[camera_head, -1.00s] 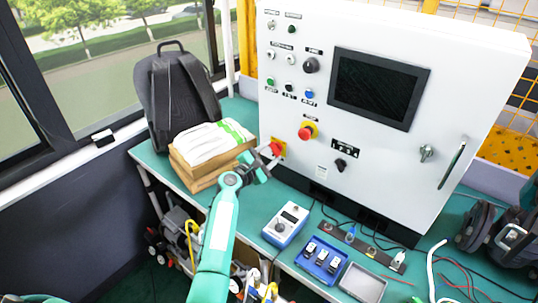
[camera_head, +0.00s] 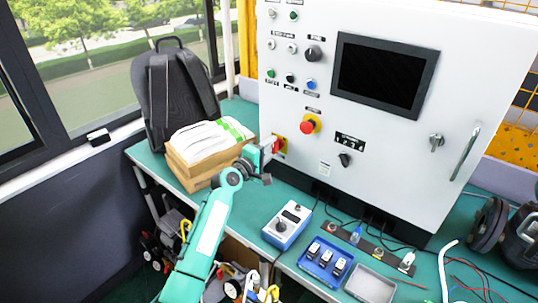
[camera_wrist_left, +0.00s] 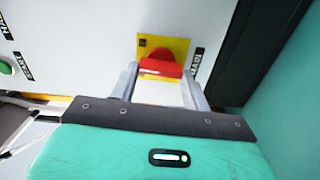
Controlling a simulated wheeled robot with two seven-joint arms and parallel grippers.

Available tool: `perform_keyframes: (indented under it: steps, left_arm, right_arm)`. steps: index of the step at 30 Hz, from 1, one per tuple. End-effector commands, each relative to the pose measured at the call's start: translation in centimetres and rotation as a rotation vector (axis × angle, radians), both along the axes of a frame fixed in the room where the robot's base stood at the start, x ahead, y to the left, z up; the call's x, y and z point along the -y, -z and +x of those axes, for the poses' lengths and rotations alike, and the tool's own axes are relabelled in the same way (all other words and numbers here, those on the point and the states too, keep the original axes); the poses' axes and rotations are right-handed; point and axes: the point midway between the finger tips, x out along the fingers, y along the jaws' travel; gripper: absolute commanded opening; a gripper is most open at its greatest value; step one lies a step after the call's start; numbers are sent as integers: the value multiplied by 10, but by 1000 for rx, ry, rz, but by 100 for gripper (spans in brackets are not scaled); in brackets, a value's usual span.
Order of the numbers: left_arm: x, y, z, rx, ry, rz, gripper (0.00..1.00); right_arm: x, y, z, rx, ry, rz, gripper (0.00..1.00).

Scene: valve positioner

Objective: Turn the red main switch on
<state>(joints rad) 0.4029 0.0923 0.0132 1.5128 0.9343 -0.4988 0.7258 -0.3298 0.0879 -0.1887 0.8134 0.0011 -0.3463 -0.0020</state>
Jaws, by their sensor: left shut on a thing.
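The red main switch (camera_head: 277,145) sits on a yellow plate at the lower left of the white cabinet's front. In the left wrist view the red switch handle (camera_wrist_left: 160,67) shows between the two grey fingers, in front of its yellow plate (camera_wrist_left: 178,46). A MAIN label is beside the plate. My left gripper (camera_head: 268,149) is at the switch; in the wrist view the gripper (camera_wrist_left: 160,78) is shut on the red handle, a finger on each side. The fingers partly hide the switch in the head view. My right gripper is not in view.
The white cabinet (camera_head: 380,150) carries several buttons, a dark screen (camera_head: 386,74) and a red emergency knob (camera_head: 307,127) right of the switch. Boxes (camera_head: 195,172) and a black backpack (camera_head: 172,100) stand left of it. A meter (camera_head: 287,226) and blue tray (camera_head: 326,262) lie in front.

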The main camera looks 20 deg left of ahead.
Motion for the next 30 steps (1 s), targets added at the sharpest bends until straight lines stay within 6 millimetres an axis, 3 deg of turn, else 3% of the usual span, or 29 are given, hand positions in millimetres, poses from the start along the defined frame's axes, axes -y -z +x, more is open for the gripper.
perform_keyframes:
  steps: [18,30]
  left_arm:
    - [2,1,-1,182,3,514,24]
    - [3,-1,-1,240,4,675,24]
  right_arm:
    - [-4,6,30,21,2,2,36]
    - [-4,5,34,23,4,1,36]
